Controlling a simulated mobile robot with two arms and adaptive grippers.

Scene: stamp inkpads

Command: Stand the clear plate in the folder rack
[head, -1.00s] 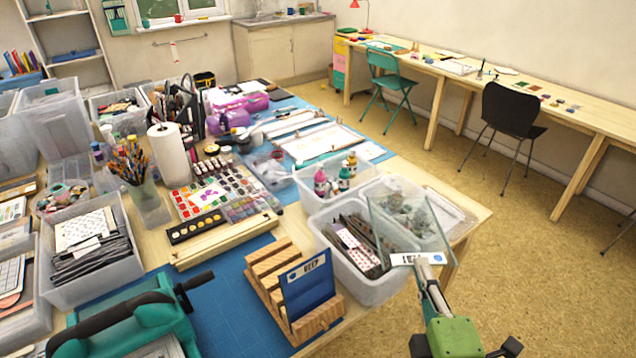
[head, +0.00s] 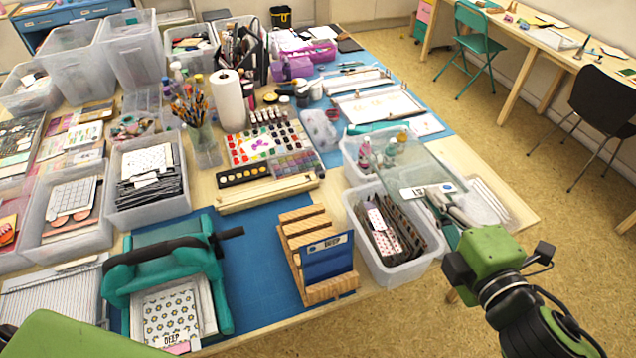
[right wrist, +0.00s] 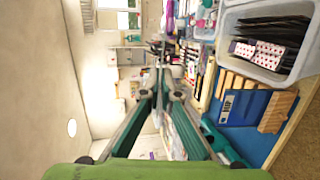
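The wooden folder rack (head: 301,232) stands on the blue mat, with slanted slots. A blue folder (head: 328,262) with a white label sits in its front part; the slots behind look empty. The clear plate (head: 408,174), with a white label strip along its near edge, is held above the clear bins right of the rack. My right gripper (head: 446,203) is shut on the plate's labelled edge. Its fingers converge in the right wrist view (right wrist: 160,92), where the rack (right wrist: 275,112) shows at right. Only a green part of my left arm shows at bottom left; its gripper is out of view.
A clear bin of dark folders (head: 408,272) stands close right of the rack. A teal die-cutting press (head: 165,262) stands left of it. A wooden rail (head: 268,193) and paint palettes lie behind. Some blue mat (head: 258,285) is bare between press and rack.

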